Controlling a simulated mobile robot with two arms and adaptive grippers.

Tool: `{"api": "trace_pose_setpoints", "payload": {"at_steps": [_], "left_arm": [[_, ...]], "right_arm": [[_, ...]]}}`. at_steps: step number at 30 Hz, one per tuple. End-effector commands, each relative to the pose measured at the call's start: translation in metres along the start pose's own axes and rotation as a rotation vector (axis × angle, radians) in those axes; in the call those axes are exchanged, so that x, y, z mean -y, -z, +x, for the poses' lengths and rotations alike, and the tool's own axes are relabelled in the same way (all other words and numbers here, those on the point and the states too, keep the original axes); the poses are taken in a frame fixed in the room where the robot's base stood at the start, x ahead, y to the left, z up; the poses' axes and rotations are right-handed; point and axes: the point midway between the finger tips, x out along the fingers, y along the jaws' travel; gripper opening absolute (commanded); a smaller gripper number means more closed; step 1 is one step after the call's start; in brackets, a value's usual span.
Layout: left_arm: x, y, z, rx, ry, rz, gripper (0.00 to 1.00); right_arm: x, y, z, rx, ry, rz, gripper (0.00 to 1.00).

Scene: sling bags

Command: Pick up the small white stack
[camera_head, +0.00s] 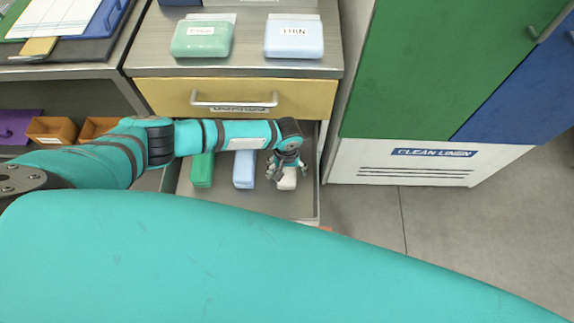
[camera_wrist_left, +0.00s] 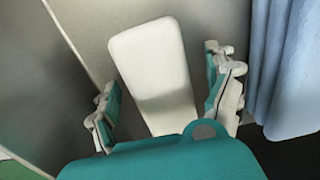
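The small white stack (camera_head: 287,181) lies in the open lower drawer (camera_head: 307,206), toward its right side. My left gripper (camera_head: 287,172) reaches down into the drawer over the stack and partly hides it in the head view. In the left wrist view the white stack (camera_wrist_left: 152,70) shows as a pale, rounded block between the two fingers of my left gripper (camera_wrist_left: 168,105). The fingers are apart, one on each side, with visible gaps to the stack. My right gripper is not in view.
A green stack (camera_head: 202,169) and a light blue stack (camera_head: 244,169) lie left of the white one. Above is a yellow drawer front (camera_head: 236,97) with a handle. Green and blue packs stand on the cabinet top (camera_head: 255,63). A cabinet marked CLEAN LINEN (camera_head: 432,153) stands right.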

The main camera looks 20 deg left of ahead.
Motion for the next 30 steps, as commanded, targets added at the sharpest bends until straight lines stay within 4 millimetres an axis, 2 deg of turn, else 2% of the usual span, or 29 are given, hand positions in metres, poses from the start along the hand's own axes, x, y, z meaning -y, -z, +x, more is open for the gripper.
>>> {"api": "trace_pose_setpoints", "payload": {"at_steps": [2, 14, 23, 26, 30], "left_arm": [[0.000, 0.000, 0.000, 0.000, 0.000, 0.000, 0.77], [0.000, 0.000, 0.000, 0.000, 0.000, -0.001, 0.25], [0.000, 0.000, -0.006, 0.000, -0.001, -0.001, 0.23], [0.000, 0.000, -0.019, 0.000, -0.002, 0.000, 0.23], [0.000, 0.000, -0.048, -0.001, -0.003, 0.000, 0.23]], "right_arm": [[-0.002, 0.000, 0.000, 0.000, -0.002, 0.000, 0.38], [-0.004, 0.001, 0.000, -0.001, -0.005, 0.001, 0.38], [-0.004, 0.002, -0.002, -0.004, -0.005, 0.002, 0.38], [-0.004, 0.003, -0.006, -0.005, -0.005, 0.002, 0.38], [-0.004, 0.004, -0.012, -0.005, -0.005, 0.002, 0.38]]}}
